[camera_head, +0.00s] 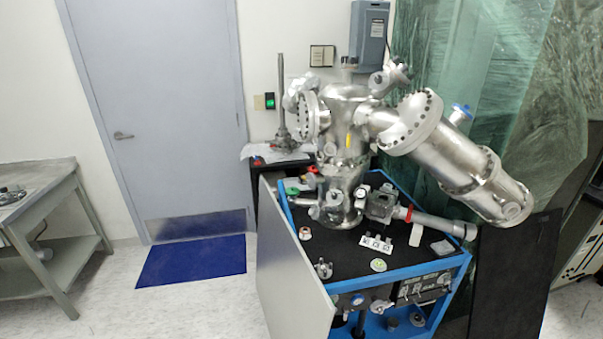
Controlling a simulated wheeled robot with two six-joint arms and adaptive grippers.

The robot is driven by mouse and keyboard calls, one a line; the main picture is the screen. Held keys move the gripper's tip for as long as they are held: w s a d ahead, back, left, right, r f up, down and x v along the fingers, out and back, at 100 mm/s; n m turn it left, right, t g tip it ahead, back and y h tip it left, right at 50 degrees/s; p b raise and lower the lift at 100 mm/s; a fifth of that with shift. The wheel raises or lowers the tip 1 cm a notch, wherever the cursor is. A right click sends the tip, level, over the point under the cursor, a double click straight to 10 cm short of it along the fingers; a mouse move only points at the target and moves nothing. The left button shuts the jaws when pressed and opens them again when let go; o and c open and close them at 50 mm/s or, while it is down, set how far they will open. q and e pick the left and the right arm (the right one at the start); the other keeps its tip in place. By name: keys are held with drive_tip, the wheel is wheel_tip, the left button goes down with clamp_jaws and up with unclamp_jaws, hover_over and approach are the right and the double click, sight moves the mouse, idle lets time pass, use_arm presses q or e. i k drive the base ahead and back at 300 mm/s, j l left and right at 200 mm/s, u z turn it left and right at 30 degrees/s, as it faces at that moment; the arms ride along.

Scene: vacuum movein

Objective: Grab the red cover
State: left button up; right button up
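Several small red parts show around the steel vacuum chamber (345,130), and I cannot tell which is the red cover. A small red part (312,170) sits at the left side of the chamber's lower body, just above a green part (293,191). A red ring (408,214) sits on the grey tube at the right of the cart top. A tiny red spot (258,162) shows on the dark surface behind the cart at left. Neither of my grippers is in view.
The chamber stands on a blue-framed cart (440,270) with a black top and a grey side panel (288,265). A steel table (40,225) stands at far left. Open floor and a blue mat (192,261) lie between them, before a grey door (160,110).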

sight(314, 170)
drive_tip(key=u, duration=2.6)
drive_tip(key=i+z, duration=0.5)
drive_tip(key=i, duration=0.2)
drive_tip(key=i+j+z, duration=0.15)
drive_tip(key=i+z, duration=0.3)
drive_tip(key=i, duration=0.2)
drive_tip(key=i+l+z, duration=0.3)
drive_tip(key=i, duration=0.45)
drive_tip(key=i+l+z, duration=0.15)
drive_tip(key=i+z, duration=0.2)
drive_tip(key=i, duration=0.4)
drive_tip(key=i+z, duration=0.3)
drive_tip(key=i, duration=0.5)
drive_tip(key=i+j+z, duration=0.35)
drive_tip(key=i, duration=0.4)
drive_tip(key=i+l+z, duration=0.1)
drive_tip(key=i+z, duration=0.25)
drive_tip(key=i, duration=0.15)
drive_tip(key=i+z, duration=0.35)
drive_tip(key=i, duration=0.15)
drive_tip(key=i+j+z, duration=0.35)
drive_tip(key=i+l+z, duration=0.1)
drive_tip(key=z, duration=3.05)
